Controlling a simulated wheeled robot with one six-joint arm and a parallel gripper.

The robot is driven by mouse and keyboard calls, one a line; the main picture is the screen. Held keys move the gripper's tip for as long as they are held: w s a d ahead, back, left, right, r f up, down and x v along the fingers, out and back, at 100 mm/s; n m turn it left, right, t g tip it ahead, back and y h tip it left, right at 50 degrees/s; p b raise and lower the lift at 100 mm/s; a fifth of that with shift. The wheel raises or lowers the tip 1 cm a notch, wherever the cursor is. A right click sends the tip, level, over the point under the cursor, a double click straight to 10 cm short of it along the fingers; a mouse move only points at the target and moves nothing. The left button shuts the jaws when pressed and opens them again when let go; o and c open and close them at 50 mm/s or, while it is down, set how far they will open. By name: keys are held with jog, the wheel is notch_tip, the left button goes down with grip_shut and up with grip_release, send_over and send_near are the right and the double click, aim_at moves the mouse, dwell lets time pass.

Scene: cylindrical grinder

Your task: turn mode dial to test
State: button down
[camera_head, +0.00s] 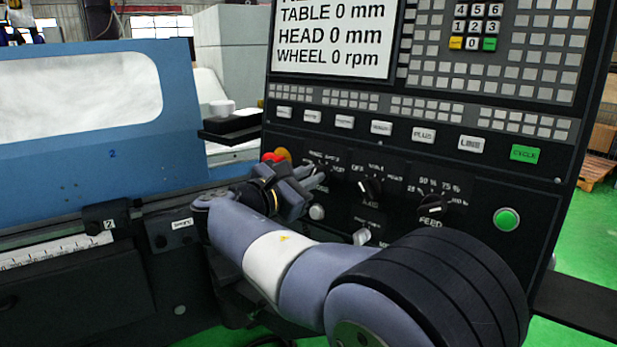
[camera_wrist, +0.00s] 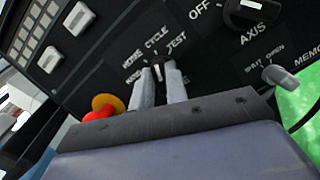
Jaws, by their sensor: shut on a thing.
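The black mode dial (camera_wrist: 159,70) is between the two grey fingers of my gripper (camera_wrist: 160,84) in the wrist view. My gripper is shut on it. A light mark shows on the dial, and the printed words CYCLE and TEST (camera_wrist: 176,41) stand just beyond it. Which word the mark points to I cannot tell for sure. In the head view my gripper (camera_head: 316,180) reaches the control panel (camera_head: 400,150) at its lower left, and the fingers and wrist hide most of the dial.
A red button with a yellow collar (camera_wrist: 101,108) sits close left of my fingers. The axis dial (camera_head: 370,188), feed dial (camera_head: 431,206) and green button (camera_head: 507,219) are to the right. A grey lever switch (camera_wrist: 281,77) is close by. The blue machine cover (camera_head: 110,150) is at the left.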

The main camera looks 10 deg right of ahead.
jog(key=shift+f+m+g+b, duration=0.1)
jog(key=shift+m+g+b, duration=0.3)
jog(key=shift+m, duration=1.65)
jog(key=shift+m+g+b, duration=0.3)
jog(key=shift+m+g, duration=0.2)
jog(key=shift+m, duration=1.55)
jog(key=c, duration=1.4)
grip_release()
jog(key=shift+s, duration=0.1)
jog(key=f+v, duration=0.1)
jog(key=v, duration=0.9)
jog(key=shift+a+r, duration=0.35)
jog(key=shift+r, duration=0.2)
